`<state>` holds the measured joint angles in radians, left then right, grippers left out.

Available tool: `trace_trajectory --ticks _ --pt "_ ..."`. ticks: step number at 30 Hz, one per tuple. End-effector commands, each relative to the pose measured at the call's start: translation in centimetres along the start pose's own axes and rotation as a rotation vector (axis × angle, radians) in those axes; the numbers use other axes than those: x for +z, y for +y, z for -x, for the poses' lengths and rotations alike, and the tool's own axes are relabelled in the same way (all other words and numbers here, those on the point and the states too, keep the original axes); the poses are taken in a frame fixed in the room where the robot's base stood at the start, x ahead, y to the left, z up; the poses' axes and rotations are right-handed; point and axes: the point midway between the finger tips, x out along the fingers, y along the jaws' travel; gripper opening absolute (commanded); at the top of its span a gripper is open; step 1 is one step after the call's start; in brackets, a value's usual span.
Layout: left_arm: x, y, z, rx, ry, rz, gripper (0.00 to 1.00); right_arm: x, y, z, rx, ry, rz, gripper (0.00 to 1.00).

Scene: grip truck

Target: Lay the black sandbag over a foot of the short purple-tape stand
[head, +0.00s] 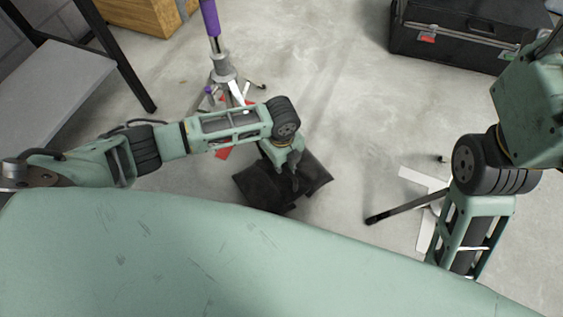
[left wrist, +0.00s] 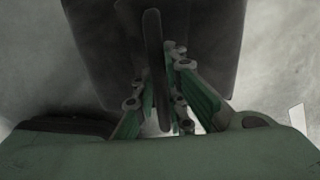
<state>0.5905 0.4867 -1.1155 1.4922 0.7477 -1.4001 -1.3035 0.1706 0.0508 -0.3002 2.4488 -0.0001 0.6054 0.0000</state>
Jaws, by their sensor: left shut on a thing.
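The black sandbag (head: 258,188) hangs below my left gripper (head: 294,178) in the head view, its two dark lobes spread to either side. In the left wrist view the bag (left wrist: 214,48) fills the upper middle, and the left gripper's fingers (left wrist: 160,98) are shut on its upright strap (left wrist: 153,50). The purple-tape stand (head: 211,20) is upright beyond my left arm, its legs spread low. One foot (head: 262,87) points right; my forearm hides part of the base. My right arm shows at the right, but its fingertips are not in view.
Red tape marks (head: 224,153) lie on the floor around the stand. Another stand's leg (head: 400,207) lies over white tape (head: 418,179), partly behind my right arm. A black case (head: 460,35), wooden box (head: 140,12) and grey shelf (head: 50,85) border clear concrete floor.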

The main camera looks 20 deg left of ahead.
Motion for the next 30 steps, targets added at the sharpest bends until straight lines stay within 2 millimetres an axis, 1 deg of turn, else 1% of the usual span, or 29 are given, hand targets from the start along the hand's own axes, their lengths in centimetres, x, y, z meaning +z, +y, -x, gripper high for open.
trace_trajectory --ticks 1,7,8,15,21,22,24,26,29,30 --pt "0.3 -0.3 0.1 -0.007 -0.005 0.002 0.0 0.0 0.0 0.0 0.0 0.001 0.0 0.4" --pt "0.4 -0.1 -0.4 -0.003 -0.008 0.004 0.0 0.1 0.0 0.0 -0.001 -0.003 0.001 0.4" --pt "0.5 -0.1 -0.3 -0.003 -0.008 0.004 0.13 0.1 0.0 -0.1 -0.002 -0.001 0.001 0.4" --pt "0.3 0.0 -0.4 0.0 -0.005 0.003 0.33 -0.1 0.0 -0.3 -0.003 0.01 0.001 0.4" --pt "0.2 0.1 -0.5 0.001 -0.004 0.002 0.33 -0.2 0.0 -0.3 -0.003 0.012 0.001 0.4" --pt "0.2 0.5 -1.0 0.012 -0.004 0.002 0.33 -0.2 0.0 -0.2 -0.002 0.011 0.001 0.4" --pt "0.2 0.5 -0.8 0.011 -0.004 0.002 0.33 -0.2 0.0 0.0 -0.002 0.006 0.002 0.4" --pt "0.2 0.3 -0.4 0.008 -0.004 0.002 0.33 -0.1 0.0 0.0 -0.002 0.005 0.002 0.4" --pt "0.3 0.2 0.9 0.004 -0.006 0.001 0.33 -0.1 0.0 0.0 -0.002 0.005 0.002 0.4" --pt "0.3 0.1 1.6 0.002 -0.006 0.001 0.33 -0.1 0.0 -0.1 -0.002 0.005 0.001 0.4"
